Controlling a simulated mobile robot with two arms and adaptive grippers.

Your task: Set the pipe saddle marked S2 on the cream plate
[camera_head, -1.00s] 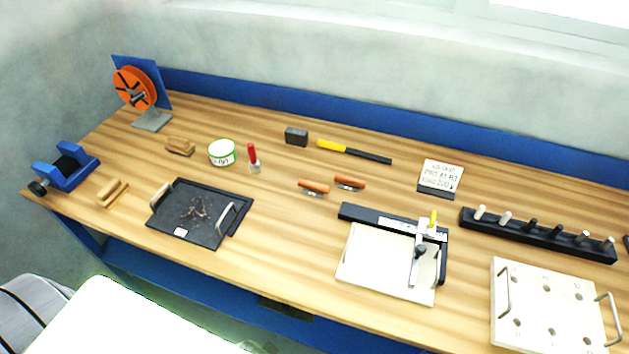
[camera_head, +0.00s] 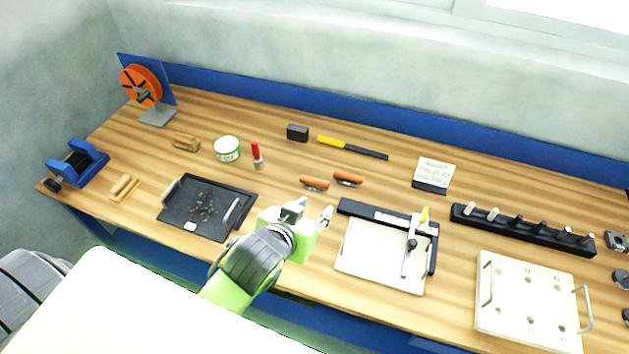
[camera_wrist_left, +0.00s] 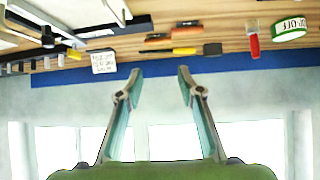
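The cream plate (camera_head: 505,316) lies at the right front of the bench, with rows of holes, small marks and a metal handle on each side. Grey and dark fittings (camera_head: 617,242) stand at the right edge of the head view, partly cut off; they may be pipe saddles, but I cannot read an S2 mark. My left gripper (camera_head: 313,209) is above the front of the bench, left of the paper trimmer and well away from the cream plate. In the left wrist view its fingers (camera_wrist_left: 159,74) are apart and empty. My right gripper is not in view.
The paper trimmer (camera_head: 355,258) and a black rack of pegs (camera_head: 468,221) lie near the plate. A black tray (camera_head: 173,213) is at left, orange-handled tools (camera_head: 314,183) mid-bench, and a sign (camera_head: 435,170) behind.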

